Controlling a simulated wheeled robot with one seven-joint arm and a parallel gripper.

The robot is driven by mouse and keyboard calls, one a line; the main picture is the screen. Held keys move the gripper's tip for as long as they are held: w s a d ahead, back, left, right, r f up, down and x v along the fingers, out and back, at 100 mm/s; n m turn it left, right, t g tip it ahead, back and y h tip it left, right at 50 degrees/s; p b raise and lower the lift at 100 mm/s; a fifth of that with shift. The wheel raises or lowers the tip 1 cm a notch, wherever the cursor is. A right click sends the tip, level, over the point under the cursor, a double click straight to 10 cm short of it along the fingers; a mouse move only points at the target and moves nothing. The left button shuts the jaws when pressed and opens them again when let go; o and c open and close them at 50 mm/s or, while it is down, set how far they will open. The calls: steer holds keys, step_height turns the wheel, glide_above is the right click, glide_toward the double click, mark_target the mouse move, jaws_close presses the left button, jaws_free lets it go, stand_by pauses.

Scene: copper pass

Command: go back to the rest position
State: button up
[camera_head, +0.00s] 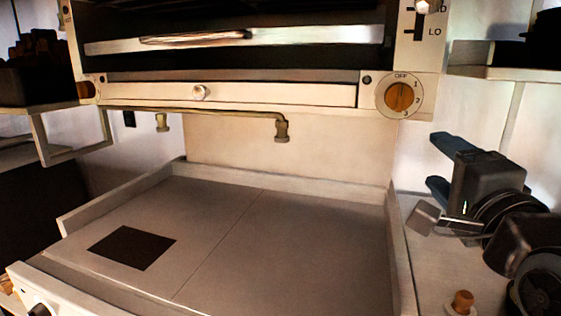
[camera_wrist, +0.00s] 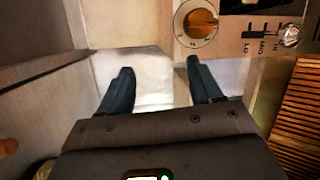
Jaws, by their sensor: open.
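My gripper (camera_head: 440,166) is at the right of the head view, beside the right wall of the flat griddle. Its two dark blue fingers point left and are apart with nothing between them. In the wrist view my gripper (camera_wrist: 160,82) also shows open and empty, with a pale surface beyond the fingertips. My arm runs off the right edge of the head view.
A griddle (camera_head: 310,235) with raised walls holds a dark square patch (camera_head: 132,247) at its left. Above it hangs an oven-like unit (camera_head: 230,93) with an orange knob (camera_head: 401,96). Shelves stand at left and right (camera_head: 495,73). A slatted wooden panel (camera_wrist: 298,110) is near my wrist.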

steer(key=s+f+n+g, duration=0.1)
steer(key=s+f+n, duration=0.4)
steer(key=s+f, duration=0.4)
steer(key=s+f+n+g, duration=0.1)
steer(key=s+f+n, duration=0.3)
steer(key=s+f, duration=0.55)
steer(key=s+f+n+g, duration=0.1)
steer(key=s+f+n, duration=0.2)
steer(key=s, duration=0.8)
steer(key=s+a+f+n+g, duration=0.1)
steer(key=s+f+n, duration=0.3)
steer(key=s, duration=0.7)
steer(key=shift+s+a+f, duration=0.2)
steer(key=shift+s, duration=0.05)
stand_by(0.5)
